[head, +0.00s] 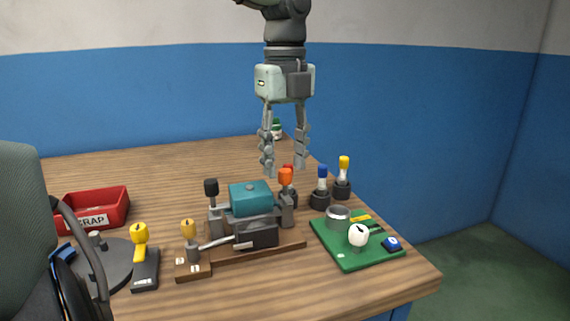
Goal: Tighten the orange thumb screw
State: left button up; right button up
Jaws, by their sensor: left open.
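The orange thumb screw (286,177) stands upright on a grey post at the right end of a clamp fixture (258,234). The fixture holds a teal block (250,198) and sits on a wooden base. My left gripper (285,169) points straight down with its fingers apart and empty. In the picture its fingertips lie on either side of the screw's head, at about the height of its top. I cannot tell from this one view whether they are around it or behind it. My right gripper is not in view.
A green board (360,254) lies right; a red scrap bin (92,208) sits left.

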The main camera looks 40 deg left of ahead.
pick_arm(q)
jog(key=shift+f, duration=0.8)
grip_shut()
